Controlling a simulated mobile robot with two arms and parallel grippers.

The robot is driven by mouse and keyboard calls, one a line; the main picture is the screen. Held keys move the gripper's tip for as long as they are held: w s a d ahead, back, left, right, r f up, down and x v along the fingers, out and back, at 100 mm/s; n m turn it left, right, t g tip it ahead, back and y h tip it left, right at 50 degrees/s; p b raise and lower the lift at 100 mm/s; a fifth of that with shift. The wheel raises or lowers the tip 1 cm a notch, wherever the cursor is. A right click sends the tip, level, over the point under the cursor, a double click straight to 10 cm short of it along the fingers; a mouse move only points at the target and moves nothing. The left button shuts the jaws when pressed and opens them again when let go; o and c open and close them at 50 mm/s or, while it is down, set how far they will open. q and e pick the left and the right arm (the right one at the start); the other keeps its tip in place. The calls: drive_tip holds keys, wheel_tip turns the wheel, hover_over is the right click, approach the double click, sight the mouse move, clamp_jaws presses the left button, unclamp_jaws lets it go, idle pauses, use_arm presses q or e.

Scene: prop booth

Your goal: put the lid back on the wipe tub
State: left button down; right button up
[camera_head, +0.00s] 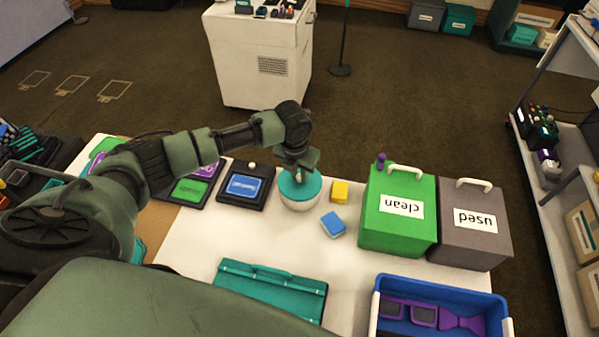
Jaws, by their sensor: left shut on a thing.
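The wipe tub (298,205) is a round white tub standing on the white table (200,250), left of the green box. A teal lid (312,190) sits at the top of the tub. My left gripper (299,172) points down over the lid and is shut on it, at its middle. The fingertips are partly hidden by the gripper itself. I cannot tell whether the lid is seated on the rim or held just above it. My right gripper is not in view.
A yellow block (340,191) and a blue block (333,225) lie right of the tub. A green "clean" box (390,235) and a grey "used" box (465,248) stand further right. A teal case (270,290) and a blue bin (440,283) are in front.

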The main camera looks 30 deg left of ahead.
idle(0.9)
use_arm(q)
drive_tip(key=c, duration=1.2)
unclamp_jaws()
drive_tip(key=shift+o, duration=0.5)
drive_tip(key=o, duration=0.4)
drive_tip(key=shift+r+p, duration=3.5)
drive_tip(key=shift+p, duration=0.15)
